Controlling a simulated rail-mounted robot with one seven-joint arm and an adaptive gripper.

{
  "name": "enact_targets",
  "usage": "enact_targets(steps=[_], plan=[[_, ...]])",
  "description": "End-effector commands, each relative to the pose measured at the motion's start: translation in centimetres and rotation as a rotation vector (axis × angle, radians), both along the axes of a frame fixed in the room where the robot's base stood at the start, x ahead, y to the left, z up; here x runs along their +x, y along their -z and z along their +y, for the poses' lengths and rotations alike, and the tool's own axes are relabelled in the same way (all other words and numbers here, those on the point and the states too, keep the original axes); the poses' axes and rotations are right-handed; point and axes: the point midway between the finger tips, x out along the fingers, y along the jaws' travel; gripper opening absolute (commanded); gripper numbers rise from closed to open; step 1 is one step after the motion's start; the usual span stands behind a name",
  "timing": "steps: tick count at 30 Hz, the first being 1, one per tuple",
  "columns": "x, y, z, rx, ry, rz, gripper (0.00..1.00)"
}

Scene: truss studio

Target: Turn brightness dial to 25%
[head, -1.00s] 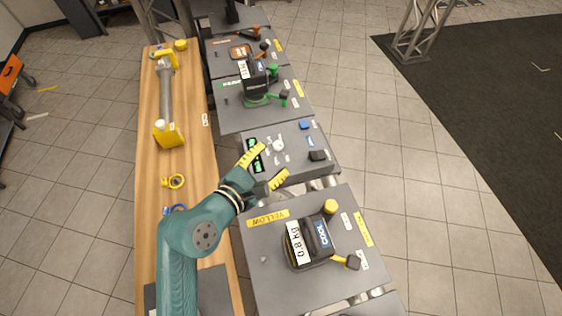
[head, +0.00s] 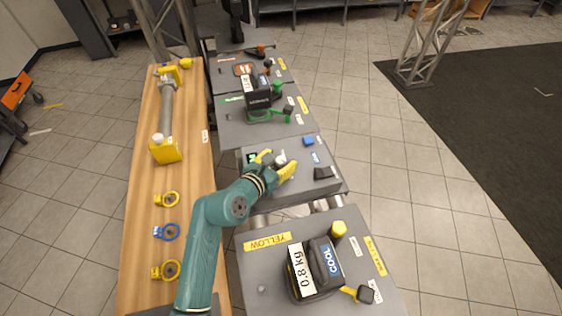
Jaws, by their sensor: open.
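My gripper (head: 275,164) has yellow fingers and is open over the left part of a grey control panel (head: 290,183). A small white dial (head: 281,157) shows between the fingertips. I cannot tell whether the fingers touch it, and its marking is too small to read. The green display (head: 252,156) at the panel's left edge is mostly hidden by my gripper. A blue button (head: 309,141) and a black knob or switch (head: 324,173) sit on the panel's right side.
A nearer grey table (head: 264,275) holds a black 0.8 kg device (head: 315,268). A farther table carries a green-and-black device (head: 262,101). A wooden bench (head: 188,190) on the left bears a yellow bottle (head: 165,149) and several rings. Open floor lies right.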

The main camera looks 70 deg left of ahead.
Motion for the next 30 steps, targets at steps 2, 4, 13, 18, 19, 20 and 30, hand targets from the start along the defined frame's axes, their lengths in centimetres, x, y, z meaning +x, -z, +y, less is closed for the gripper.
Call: enact_targets(steps=[2, 4, 13, 18, 19, 20, 30], plan=[[0.52, 0.34, 0.33, 0.000, 0.001, 0.000, 0.60], [0.70, 0.37, 0.47, 0.000, 0.001, 0.000, 0.60], [0.68, 0.33, 0.49, 0.000, 0.000, 0.001, 0.45], [0.66, 0.34, 0.48, 0.000, 0.000, 0.001, 0.13], [0.66, 0.34, 0.48, 0.000, 0.000, 0.001, 0.07], [0.66, 0.34, 0.48, 0.000, 0.000, 0.001, 0.01], [0.59, 0.27, 0.55, -0.001, 0.037, 0.002, 0.00]])
